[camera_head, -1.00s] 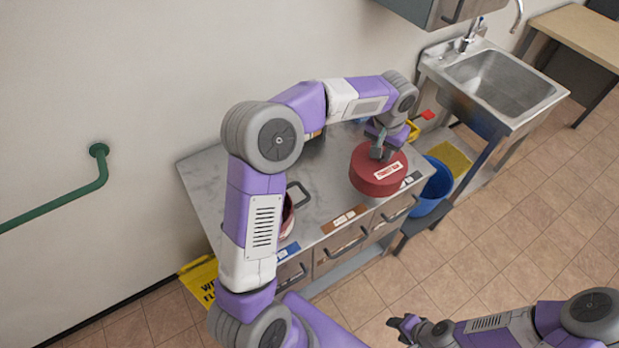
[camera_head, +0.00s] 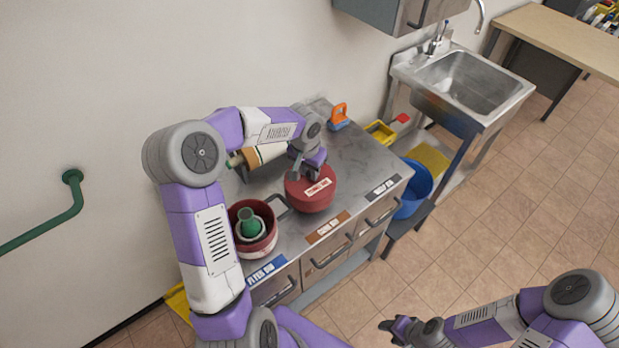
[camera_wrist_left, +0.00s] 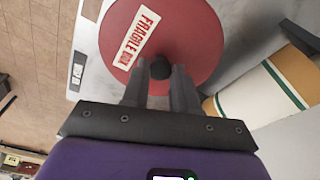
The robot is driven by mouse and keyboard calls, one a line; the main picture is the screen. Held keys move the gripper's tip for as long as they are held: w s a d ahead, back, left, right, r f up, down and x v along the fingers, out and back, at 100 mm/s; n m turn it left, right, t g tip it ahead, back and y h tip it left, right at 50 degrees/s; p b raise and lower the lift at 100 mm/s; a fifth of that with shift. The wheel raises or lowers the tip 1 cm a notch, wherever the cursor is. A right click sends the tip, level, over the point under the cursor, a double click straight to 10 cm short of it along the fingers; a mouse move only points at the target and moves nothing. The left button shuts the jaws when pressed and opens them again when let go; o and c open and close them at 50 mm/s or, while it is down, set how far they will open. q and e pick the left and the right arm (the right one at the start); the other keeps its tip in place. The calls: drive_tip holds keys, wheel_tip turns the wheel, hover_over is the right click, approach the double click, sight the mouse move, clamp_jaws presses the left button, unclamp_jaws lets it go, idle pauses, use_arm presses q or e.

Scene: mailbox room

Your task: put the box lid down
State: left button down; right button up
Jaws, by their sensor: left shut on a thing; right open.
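The box lid (camera_head: 311,197) is round and red with a white "FRAGILE BOX" label. My left gripper (camera_head: 308,170) is shut on the dark knob at its centre. In the left wrist view the lid (camera_wrist_left: 190,35) fills the top middle, with the fingers of my left gripper (camera_wrist_left: 161,75) closed around the knob. The lid is over the middle of the metal counter; I cannot tell whether it touches the surface. An open round red box (camera_head: 263,243) with a green item inside stands to the left of the lid. My right gripper (camera_head: 397,326) is open and empty at the lower right, over the floor.
A white, green and orange cylinder (camera_head: 262,155) lies behind the lid. An orange-handled item (camera_head: 339,117) is at the counter's back. The counter (camera_head: 365,160) is bare right of the lid. A blue bucket (camera_head: 414,190) and a sink (camera_head: 468,85) are further right.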

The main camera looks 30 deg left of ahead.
sight(309, 175)
use_arm(q)
wheel_tip(309, 175, down, 3)
drive_tip(key=shift+f, duration=0.15)
drive_tip(key=shift+f+b, duration=0.2)
drive_tip(key=shift+b, duration=0.2)
drive_tip(key=c, duration=0.9)
unclamp_jaws()
drive_tip(key=shift+o, duration=0.2)
drive_tip(key=shift+r, duration=0.2)
drive_tip(key=shift+r+p, duration=0.3)
drive_tip(key=shift+p, duration=0.05)
wheel_tip(309, 175, up, 11)
drive_tip(key=s+p, duration=0.1)
drive_tip(key=shift+s+r+p, duration=0.2)
drive_tip(key=shift+s+p, duration=0.1)
drive_tip(key=shift+s, duration=0.1)
